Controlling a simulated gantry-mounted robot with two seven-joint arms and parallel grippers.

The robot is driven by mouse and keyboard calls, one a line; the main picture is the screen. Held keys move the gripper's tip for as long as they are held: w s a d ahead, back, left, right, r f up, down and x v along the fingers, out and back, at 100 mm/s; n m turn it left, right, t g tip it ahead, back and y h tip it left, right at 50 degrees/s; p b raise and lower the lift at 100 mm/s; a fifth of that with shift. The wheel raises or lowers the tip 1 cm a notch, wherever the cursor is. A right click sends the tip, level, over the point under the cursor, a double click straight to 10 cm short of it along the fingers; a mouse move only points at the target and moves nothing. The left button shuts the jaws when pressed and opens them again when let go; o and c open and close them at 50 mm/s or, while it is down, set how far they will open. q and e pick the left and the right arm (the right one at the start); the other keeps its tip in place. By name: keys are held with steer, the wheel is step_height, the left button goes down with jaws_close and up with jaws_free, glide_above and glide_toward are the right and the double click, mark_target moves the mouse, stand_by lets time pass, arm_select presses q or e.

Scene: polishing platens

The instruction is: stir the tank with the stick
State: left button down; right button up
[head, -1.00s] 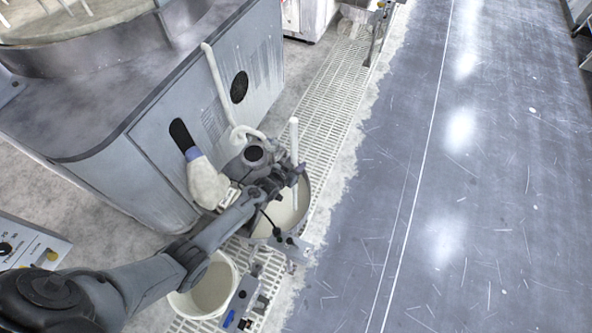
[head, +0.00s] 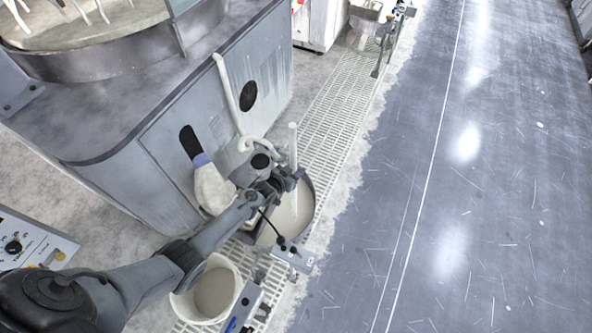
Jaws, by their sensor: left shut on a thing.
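The tank (head: 301,212) is a round, dark-walled vessel with pale grey slurry in it, standing on the grating beside the machine. The stick (head: 292,140) is a white rod that stands nearly upright over the tank. My left gripper (head: 288,188) is shut on the stick above the tank, and the stick's upper part rises above the gripper. The stick's lower end is partly hidden by the gripper, so I cannot tell how deep it reaches. My left arm covers the left part of the tank. My right gripper is not in view.
A white bucket (head: 232,272) of grey slurry stands in front of the tank. The grey polishing machine (head: 150,150) with a white hose (head: 228,95) rises at the left. White grating (head: 335,105) runs along it. The dark floor (head: 480,200) at the right is clear.

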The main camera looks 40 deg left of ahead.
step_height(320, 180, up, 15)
steer(key=p, duration=1.3)
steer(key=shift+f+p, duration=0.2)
steer(key=shift+p, duration=0.2)
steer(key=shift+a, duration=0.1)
